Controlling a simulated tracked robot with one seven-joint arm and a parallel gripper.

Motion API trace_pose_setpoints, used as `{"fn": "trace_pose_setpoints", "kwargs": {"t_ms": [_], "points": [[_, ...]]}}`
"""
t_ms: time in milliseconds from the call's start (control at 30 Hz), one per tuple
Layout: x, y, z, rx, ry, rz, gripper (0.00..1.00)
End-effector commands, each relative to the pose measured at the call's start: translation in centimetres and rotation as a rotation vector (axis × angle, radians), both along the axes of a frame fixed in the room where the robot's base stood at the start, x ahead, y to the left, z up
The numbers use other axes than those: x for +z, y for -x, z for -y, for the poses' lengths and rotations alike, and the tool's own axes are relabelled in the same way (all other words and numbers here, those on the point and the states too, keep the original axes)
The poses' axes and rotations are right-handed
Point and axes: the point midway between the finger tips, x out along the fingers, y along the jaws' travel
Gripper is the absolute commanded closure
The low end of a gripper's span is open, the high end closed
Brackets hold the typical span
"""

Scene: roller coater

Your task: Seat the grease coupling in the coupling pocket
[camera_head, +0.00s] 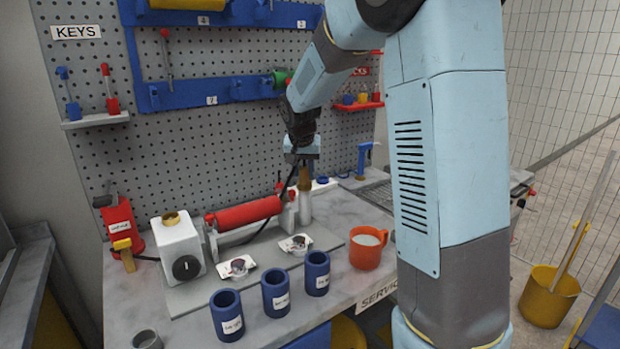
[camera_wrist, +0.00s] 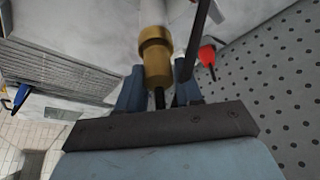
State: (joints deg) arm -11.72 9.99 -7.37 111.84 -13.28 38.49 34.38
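My gripper (camera_head: 303,160) points down at the back right of the bench. Its blue fingers, also in the wrist view (camera_wrist: 160,88), stand on both sides of a brass fitting, which I take as the grease coupling (camera_wrist: 155,55), and appear shut on it. The coupling (camera_head: 305,180) is upright above a pale metal cylinder (camera_head: 304,208) and in line with it; whether it is seated in it or only touches it I cannot tell. A black hose hangs beside the gripper. I cannot make out for certain which part is the coupling pocket.
A red roller (camera_head: 245,214) lies just left of the cylinder. A white box with a brass ring (camera_head: 180,248) stands further left. Blue cups (camera_head: 275,293), an orange mug (camera_head: 366,250) and small packs (camera_head: 236,268) occupy the front. The pegboard (camera_head: 220,100) rises behind.

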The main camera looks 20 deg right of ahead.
Motion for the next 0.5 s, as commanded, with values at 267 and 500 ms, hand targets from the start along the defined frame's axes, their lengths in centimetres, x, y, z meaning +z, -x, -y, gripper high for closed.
{"fn": "trace_pose_setpoints", "kwargs": {"t_ms": [267, 500], "points": [[0.00, 0.00, 0.02, 0.000, 0.000, 0.000, 0.92], [0.02, 0.00, 0.04, -0.001, 0.000, 0.000, 1.00]]}}
